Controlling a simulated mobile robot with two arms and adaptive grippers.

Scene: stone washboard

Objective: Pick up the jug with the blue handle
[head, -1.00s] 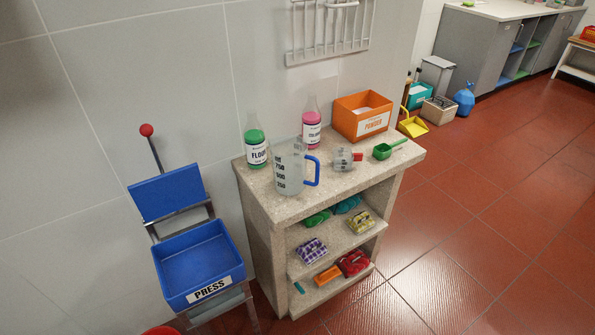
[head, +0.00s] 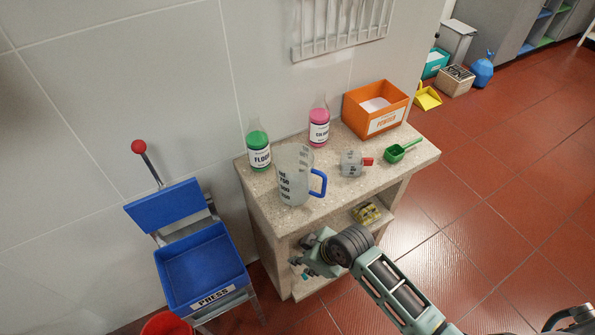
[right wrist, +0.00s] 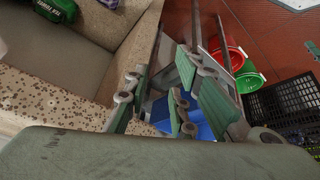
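The clear jug with the blue handle (head: 293,180) stands upright on the speckled stone top (head: 262,197) of the stand, at its front left. It has black measuring marks, and its blue handle (head: 318,183) faces right. My right gripper (head: 308,258) is in front of the stand, below and apart from the jug. The right wrist view shows its fingers (right wrist: 175,92) spread with nothing between them. The jug is not seen in that view. My left gripper is in neither current view.
Behind the jug stand a green bottle (head: 258,150) and a pink bottle (head: 319,128). To its right are a clear cup with a red handle (head: 351,163), a green scoop (head: 400,151) and an orange powder box (head: 376,108). A blue press (head: 200,268) stands left.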

